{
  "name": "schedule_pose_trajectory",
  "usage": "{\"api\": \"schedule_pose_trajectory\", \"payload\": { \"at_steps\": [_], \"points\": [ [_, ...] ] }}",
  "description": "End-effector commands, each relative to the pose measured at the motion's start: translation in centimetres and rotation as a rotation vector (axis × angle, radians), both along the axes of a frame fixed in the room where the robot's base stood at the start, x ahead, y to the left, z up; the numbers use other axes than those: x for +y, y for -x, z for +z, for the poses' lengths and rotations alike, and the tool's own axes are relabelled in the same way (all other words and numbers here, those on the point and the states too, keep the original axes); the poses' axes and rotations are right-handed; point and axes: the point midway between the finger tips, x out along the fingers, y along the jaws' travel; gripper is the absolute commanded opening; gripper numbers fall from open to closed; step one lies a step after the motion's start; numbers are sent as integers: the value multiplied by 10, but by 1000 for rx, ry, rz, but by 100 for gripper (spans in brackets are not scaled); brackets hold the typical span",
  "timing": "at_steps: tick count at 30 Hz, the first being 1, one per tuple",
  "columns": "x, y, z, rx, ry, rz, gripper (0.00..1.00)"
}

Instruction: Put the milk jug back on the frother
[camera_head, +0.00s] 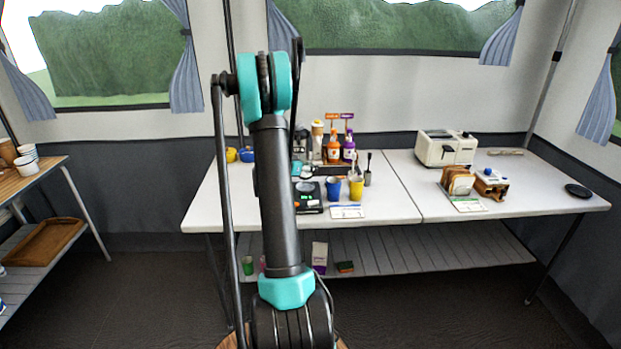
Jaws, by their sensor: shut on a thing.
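My arm rises through the middle of the picture, and its upper part hides a strip of the long white table (400,200). My gripper cannot be made out; it is hidden behind the arm or out of the picture. I cannot make out the milk jug. A low black device (308,196) with a small lit green display stands on the table just right of my arm, partly covered by it. I cannot tell whether it is the frother.
A blue cup (333,189) and a yellow cup (356,187) stand right of the device. Behind are an orange bottle (333,151) and a purple bottle (349,150). A cream appliance (445,148) and a toast rack (459,182) stand further right. The table's right front is mostly clear.

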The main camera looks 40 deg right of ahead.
Motion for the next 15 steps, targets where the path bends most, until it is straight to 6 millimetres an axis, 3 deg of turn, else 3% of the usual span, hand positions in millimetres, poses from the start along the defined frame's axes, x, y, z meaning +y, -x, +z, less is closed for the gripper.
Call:
{"api": "schedule_pose_trajectory", "payload": {
  "at_steps": [8, 15],
  "points": [
    [0, 0, -18, 0, 0, 0, 1],
    [0, 0, -46, 0, 0, 0, 1]
  ]
}}
